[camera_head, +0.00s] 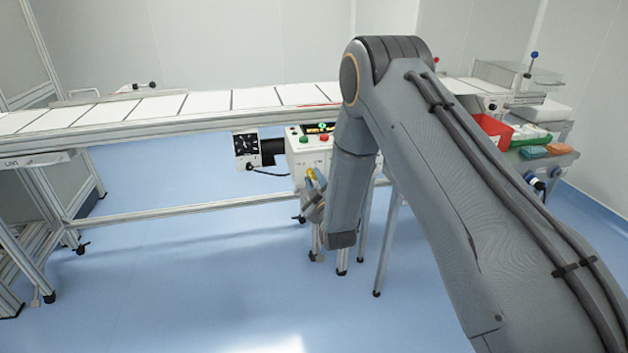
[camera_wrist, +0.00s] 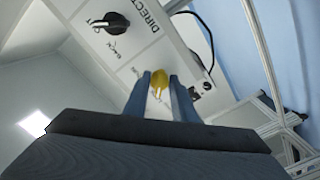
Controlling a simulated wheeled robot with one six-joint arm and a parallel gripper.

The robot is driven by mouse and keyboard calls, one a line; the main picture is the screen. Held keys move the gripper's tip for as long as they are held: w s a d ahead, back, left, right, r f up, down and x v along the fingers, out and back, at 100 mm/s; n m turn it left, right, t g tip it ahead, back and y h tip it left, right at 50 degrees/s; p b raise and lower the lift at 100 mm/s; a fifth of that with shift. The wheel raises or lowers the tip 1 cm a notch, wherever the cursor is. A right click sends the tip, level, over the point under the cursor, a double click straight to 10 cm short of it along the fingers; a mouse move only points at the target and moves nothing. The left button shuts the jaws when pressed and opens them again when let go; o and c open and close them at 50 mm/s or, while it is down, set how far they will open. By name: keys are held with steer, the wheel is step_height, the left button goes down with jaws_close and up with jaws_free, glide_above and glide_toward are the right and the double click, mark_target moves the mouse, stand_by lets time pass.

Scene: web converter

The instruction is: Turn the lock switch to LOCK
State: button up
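A white control box (camera_head: 295,155) hangs under the conveyor in the head view; its panel (camera_wrist: 155,45) fills the top of the wrist view. A yellow knob (camera_wrist: 160,84) sits on the panel, with small lettering beside it that I cannot read for certain. I take it for the lock switch. My gripper (camera_wrist: 160,78) is open, with its two blue-grey fingers on either side of the yellow knob. I cannot tell whether they touch it. In the head view my gripper (camera_head: 314,182) is at the box's front, partly hidden by my arm.
A black knob (camera_wrist: 112,24), labelled DIRECT… and BACK, is up and left of the yellow one. A black cable (camera_wrist: 204,32) loops beside the panel. The box has a green button (camera_head: 304,139) and a red button (camera_head: 324,137). The conveyor (camera_head: 150,108) runs above; a motor (camera_head: 247,150) is at left.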

steer(key=o, duration=0.3)
steer(key=shift+o, duration=0.2)
steer(key=shift+s, duration=0.1)
steer(key=v, duration=0.7)
steer(key=shift+s, duration=0.3)
steer(key=shift+d, duration=0.1)
